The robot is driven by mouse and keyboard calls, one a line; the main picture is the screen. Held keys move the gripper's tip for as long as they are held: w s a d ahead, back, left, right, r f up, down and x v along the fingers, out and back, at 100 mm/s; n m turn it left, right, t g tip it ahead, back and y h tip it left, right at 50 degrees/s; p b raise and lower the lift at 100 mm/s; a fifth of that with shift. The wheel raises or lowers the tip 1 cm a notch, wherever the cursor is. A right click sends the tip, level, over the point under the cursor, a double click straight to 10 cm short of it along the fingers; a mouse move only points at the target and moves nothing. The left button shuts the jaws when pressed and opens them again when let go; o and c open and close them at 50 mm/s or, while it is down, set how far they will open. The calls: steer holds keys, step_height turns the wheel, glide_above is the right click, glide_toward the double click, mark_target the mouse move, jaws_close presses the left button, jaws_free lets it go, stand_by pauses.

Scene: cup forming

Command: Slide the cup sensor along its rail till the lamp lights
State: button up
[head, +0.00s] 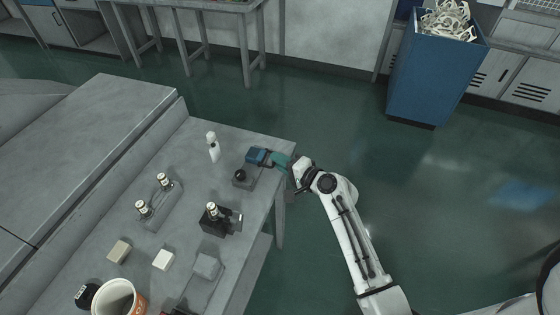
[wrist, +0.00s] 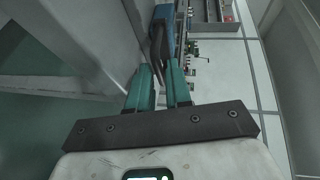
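My gripper (head: 280,160) has teal fingers and reaches in level from the right over the table's right edge. Its tips are close to a blue block (head: 256,155), which may be the cup sensor; no rail or lit lamp can be made out. The block also shows in the wrist view (wrist: 163,15), beyond the fingers. There my gripper (wrist: 160,70) has its two fingers apart. A dark upright piece (wrist: 157,42) stands at or just past the gap; I cannot tell whether they touch it.
The grey table (head: 185,252) carries a white bottle (head: 213,147), a black fixture (head: 220,219), a two-post stand (head: 155,206), small blocks and an orange-white tub (head: 119,297). A blue bin (head: 432,80) stands far off.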

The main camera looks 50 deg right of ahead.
jaws_close()
stand_by(1.2)
